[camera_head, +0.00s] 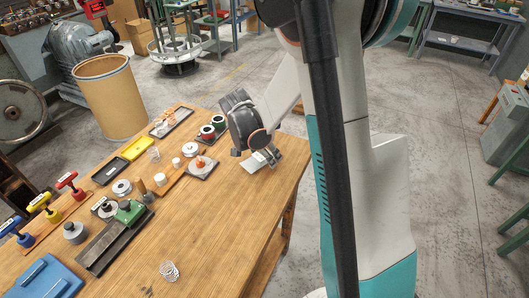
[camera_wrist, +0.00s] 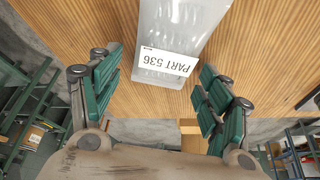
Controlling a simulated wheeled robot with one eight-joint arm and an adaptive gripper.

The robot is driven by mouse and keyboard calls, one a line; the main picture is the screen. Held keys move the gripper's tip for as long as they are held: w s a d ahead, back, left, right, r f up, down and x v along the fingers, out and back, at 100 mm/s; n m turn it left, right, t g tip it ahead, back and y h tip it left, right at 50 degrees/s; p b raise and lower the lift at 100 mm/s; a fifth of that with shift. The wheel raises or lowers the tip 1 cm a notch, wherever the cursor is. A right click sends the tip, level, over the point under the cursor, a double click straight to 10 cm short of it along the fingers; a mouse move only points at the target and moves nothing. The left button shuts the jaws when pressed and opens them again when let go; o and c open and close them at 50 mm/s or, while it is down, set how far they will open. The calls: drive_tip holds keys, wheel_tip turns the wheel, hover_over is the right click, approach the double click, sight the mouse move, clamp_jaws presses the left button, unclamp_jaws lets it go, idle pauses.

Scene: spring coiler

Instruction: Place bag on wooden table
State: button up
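A clear plastic bag (camera_wrist: 182,30) with a white label reading "PART 536" appears in the wrist view, over the wood of the table. In the head view the pale bag (camera_head: 253,163) appears to lie flat on the wooden table (camera_head: 215,225), near its far right edge. My gripper (camera_head: 271,158) is low over that edge, right beside the bag. In the wrist view my gripper (camera_wrist: 160,65) has its green-padded fingers spread wide, one on each side of the bag's near end. A gap shows between the bag and each finger.
Left of the bag stand a small tray with an orange-topped piece (camera_head: 201,166), spools (camera_head: 207,132), a yellow tray (camera_head: 138,149) and a green block (camera_head: 129,212). The table's front middle is mostly bare, except a coiled spring (camera_head: 169,271). A barrel (camera_head: 110,98) stands behind.

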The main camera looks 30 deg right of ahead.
sight(255, 159)
drive_tip(key=w+p+v, duration=0.1)
drive_tip(key=p+v, duration=0.3)
drive_tip(key=v, duration=0.8)
drive_tip(key=s+a+r+n+t+y, duration=0.2)
drive_tip(key=s+a+r+n, duration=0.3)
drive_tip(key=s+n, duration=0.3)
drive_tip(key=s+a+r+n+t+y, duration=0.2)
drive_tip(key=s+a+r+n+t, duration=0.2)
drive_tip(key=s, duration=0.8)
drive_tip(key=shift+a+r+n, duration=0.6)
drive_tip(key=shift+r+n, duration=0.65)
drive_tip(key=shift+n, duration=0.65)
drive_tip(key=shift+s, duration=0.15)
